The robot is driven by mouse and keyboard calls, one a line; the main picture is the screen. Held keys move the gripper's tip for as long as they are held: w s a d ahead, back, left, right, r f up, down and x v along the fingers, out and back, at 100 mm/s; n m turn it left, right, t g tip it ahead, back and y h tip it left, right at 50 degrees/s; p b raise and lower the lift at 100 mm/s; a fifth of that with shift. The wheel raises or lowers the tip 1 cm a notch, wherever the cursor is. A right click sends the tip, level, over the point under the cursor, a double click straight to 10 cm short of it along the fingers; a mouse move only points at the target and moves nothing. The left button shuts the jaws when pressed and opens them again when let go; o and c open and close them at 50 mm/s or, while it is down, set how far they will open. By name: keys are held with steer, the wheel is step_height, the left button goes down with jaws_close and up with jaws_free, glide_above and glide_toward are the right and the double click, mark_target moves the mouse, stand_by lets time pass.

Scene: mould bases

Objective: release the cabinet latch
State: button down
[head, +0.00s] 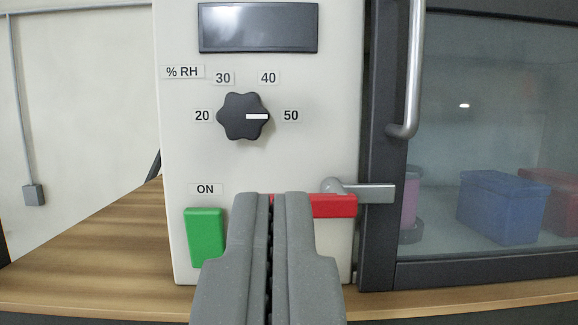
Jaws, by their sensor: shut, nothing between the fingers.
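The cabinet latch (372,193) is a grey lever on the right side of the pale control panel. Its bar points right, level, and lies across the dark edge of the glass door (376,120). A red bar (337,206) sits just below and left of its pivot. My gripper (271,199) is at the bottom middle with its fingers together and empty. It hides the left part of the red bar. I cannot tell whether the fingertips touch that bar or how it joins the latch.
The panel bears a dark display (258,27), a black knob (243,116) with its white mark toward 50, and a green ON button (205,235) left of my gripper. The door has a vertical metal handle (413,70). A blue bin (502,206) stands behind the glass.

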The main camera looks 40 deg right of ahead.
mark_target(326, 197)
steer(key=shift+d+f, duration=0.2)
steer(key=shift+w, duration=0.1)
steer(key=p+x, duration=0.6)
steer(key=x, duration=0.4)
steer(key=shift+f+b, duration=1.75)
steer(key=shift+f, duration=0.35)
